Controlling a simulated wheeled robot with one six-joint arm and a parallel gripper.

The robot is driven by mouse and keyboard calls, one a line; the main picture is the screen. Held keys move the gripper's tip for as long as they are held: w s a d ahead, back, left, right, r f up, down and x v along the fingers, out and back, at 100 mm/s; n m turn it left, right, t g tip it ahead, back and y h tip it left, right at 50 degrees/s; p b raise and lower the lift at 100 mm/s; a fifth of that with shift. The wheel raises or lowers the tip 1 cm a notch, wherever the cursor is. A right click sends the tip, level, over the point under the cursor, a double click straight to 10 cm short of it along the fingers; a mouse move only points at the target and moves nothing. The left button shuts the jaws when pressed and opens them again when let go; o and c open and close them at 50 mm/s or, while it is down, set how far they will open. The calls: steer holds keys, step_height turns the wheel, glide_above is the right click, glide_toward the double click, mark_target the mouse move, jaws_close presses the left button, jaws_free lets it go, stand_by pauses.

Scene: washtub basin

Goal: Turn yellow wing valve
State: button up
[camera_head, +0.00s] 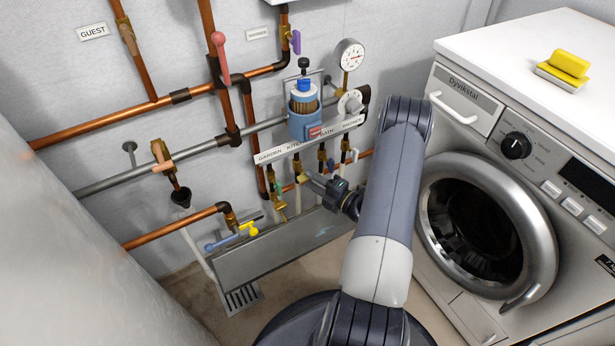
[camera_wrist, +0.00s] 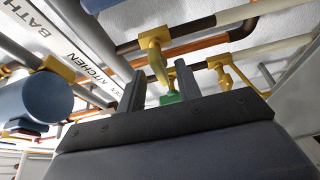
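A bright yellow wing-shaped handle (camera_head: 248,228) shows in the head view near the end of the lower copper pipe, beside a blue lever. My gripper (camera_head: 307,179) is to the right of it and higher, under the labelled rail among the brass valves. In the wrist view my gripper (camera_wrist: 160,88) has its two fingers apart. A yellow-brass valve (camera_wrist: 157,62) with a green end piece (camera_wrist: 170,97) shows beyond and between the fingers. I cannot tell whether either finger touches it. Another yellow-brass valve (camera_wrist: 222,72) is to its right. I cannot tell which is the bright yellow handle.
The labelled white rail (camera_head: 310,138) and blue filter housing (camera_head: 304,118) are above my gripper. A grey trough (camera_head: 280,250) lies below. The washing machine (camera_head: 500,170) stands close on the right. A red lever (camera_head: 221,58) hangs on the upper-left pipes.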

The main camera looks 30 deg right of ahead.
mark_target(303, 173)
steer(key=p+v, duration=0.1)
steer(key=v, duration=0.7)
steer(key=shift+w, duration=0.1)
steer(key=b+x, duration=0.2)
steer(key=x, duration=0.8)
steer(key=shift+w+a, duration=0.25)
steer(key=shift+w, duration=0.1)
steer(key=shift+s+d, duration=0.1)
steer(key=shift+s, duration=0.05)
